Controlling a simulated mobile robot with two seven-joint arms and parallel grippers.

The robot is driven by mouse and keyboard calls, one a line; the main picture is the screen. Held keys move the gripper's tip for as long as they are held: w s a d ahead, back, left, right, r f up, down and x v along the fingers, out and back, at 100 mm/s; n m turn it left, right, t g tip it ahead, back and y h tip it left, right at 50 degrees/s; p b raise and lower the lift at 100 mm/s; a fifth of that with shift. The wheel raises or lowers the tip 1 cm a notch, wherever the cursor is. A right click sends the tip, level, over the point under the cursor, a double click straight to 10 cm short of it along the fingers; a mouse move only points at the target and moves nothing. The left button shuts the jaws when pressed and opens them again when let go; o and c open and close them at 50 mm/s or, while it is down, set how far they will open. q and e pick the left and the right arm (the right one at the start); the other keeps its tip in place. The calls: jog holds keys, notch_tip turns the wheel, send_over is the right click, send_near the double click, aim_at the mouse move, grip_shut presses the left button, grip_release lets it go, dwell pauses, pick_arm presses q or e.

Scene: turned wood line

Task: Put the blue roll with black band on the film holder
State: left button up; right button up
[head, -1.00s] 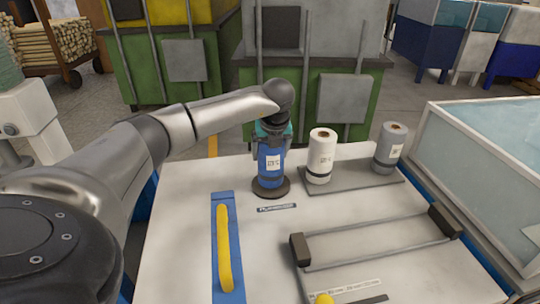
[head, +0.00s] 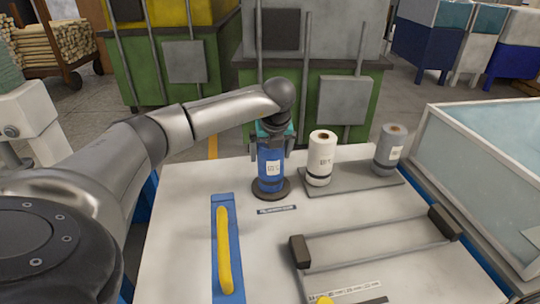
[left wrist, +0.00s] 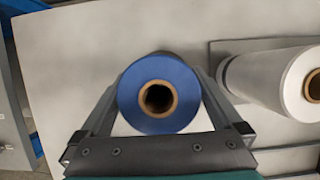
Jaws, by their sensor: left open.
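The blue roll (head: 271,176) stands upright on a dark round base (head: 271,194), which I take as the film holder, near the table's back edge. Its white label faces the camera; I cannot make out its black band clearly. My left gripper (head: 272,149) is above the roll, pointing down, with a finger on each side of its upper part. The left wrist view looks down on the roll's top (left wrist: 138,95) and its brown core, between the spread fingers. The gripper is open. My right gripper is not in view.
A white roll (head: 320,157) and a grey roll (head: 389,152) stand on a grey tray (head: 352,181) to the right. A blue board with a yellow handle (head: 224,250) and a bar frame (head: 370,236) lie nearer. A glass-sided bin (head: 480,165) stands at the right.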

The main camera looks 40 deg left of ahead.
pick_arm(q)
jog(key=p+v, duration=0.1)
jog(key=v, duration=0.9)
jog(key=shift+d+r, duration=0.1)
jog(key=shift+r, duration=0.1)
